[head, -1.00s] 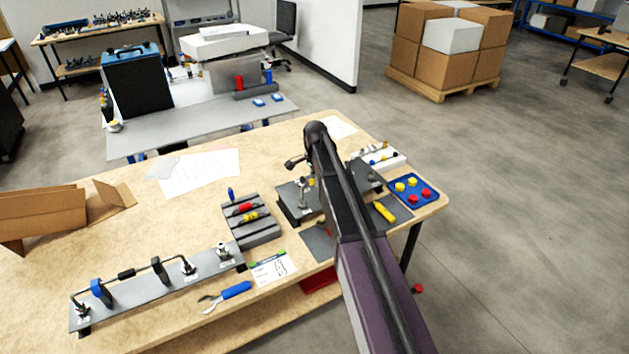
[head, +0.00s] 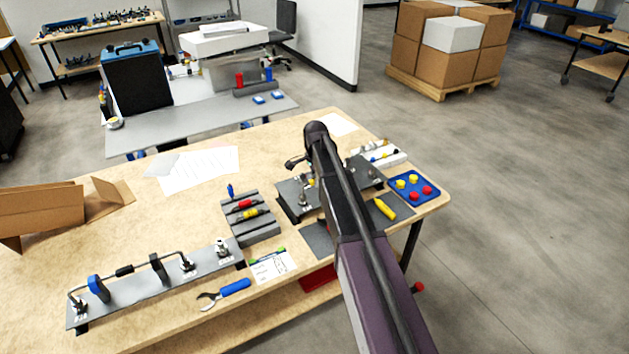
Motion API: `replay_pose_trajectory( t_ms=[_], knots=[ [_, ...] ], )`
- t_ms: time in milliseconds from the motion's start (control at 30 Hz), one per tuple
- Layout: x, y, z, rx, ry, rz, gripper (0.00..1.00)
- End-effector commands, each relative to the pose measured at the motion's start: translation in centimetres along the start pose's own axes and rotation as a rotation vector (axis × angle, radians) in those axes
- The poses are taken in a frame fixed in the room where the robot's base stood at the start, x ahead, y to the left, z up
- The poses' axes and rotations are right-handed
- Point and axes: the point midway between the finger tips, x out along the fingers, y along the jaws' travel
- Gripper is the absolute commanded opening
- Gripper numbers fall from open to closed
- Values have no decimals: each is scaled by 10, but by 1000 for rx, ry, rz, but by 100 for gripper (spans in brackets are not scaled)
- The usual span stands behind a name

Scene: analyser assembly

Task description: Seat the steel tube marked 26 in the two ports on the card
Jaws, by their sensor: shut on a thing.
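My arm reaches over the bench, and its links hide the gripper's fingers and anything between them. A small dark part juts out left of the arm's end; I cannot tell whether it belongs to the gripper. A bent steel tube (head: 140,267) with a black sleeve spans a long grey plate (head: 205,262) at front left, beside a blue clip (head: 98,287) and metal port fittings (head: 222,247). No number is readable on it. A white card with a drawing (head: 272,266) lies right of that plate. A dark plate (head: 290,203) with metal fittings is partly behind my arm.
A grey block with coloured parts (head: 250,220) stands mid-bench. A blue tray (head: 414,188) and a yellow tool (head: 385,208) are right of my arm. A cardboard box (head: 45,215) stands at left.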

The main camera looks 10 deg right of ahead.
Motion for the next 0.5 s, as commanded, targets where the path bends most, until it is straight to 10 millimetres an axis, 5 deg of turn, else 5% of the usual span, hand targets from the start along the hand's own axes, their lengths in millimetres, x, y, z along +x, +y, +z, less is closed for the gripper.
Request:
replay_pose_trajectory(
  t_ms=[167, 200, 333, 500],
  knots=[
    [4, 0, 0, 0, 0, 0, 0],
    [4, 0, 0, 0, 0, 0, 28],
    [3, 0, 0, 0, 0, 0, 65],
    [3, 0, 0, 0, 0, 0, 65]
  ],
)
